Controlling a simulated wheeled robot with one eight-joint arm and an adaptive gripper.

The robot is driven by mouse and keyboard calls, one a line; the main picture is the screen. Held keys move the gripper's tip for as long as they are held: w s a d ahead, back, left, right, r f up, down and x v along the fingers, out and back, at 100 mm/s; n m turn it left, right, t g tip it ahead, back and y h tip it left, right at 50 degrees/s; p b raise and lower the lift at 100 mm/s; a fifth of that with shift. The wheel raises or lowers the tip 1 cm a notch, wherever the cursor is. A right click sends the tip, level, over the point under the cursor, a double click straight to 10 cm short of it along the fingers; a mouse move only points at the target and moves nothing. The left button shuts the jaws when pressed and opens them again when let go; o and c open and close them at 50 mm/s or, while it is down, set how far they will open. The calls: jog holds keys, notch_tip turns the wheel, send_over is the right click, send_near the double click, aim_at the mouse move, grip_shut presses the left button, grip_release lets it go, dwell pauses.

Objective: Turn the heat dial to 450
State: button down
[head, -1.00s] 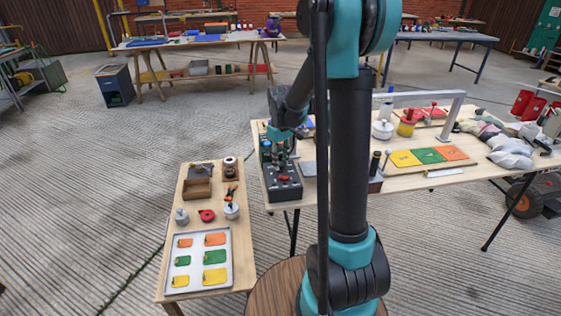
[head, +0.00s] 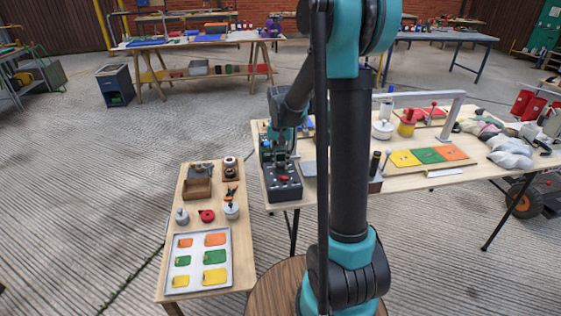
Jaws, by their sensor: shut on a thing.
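A dark control box (head: 284,190) stands at the left end of the right-hand workbench, with several knobs and a red button or light on its sloped top. My gripper (head: 282,162) points down onto the back part of this box. It is shut on what looks like the heat dial there. The fingers cover the dial, so its pointer and the 450 mark cannot be read at this size.
The workbench (head: 410,182) also bears yellow, green and orange plates (head: 429,156) and a grey frame (head: 452,115). A low side table (head: 243,245) at left holds a tray (head: 222,285) with coloured pieces. My arm's column hides part of the bench.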

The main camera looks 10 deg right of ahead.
jog(key=m, duration=0.5)
jog(key=shift+m, duration=0.3)
jog(key=m, duration=1.1)
jog(key=shift+m, duration=0.4)
jog(key=m, duration=0.5)
jog(key=shift+m, duration=0.3)
jog(key=c, duration=1.2)
grip_release()
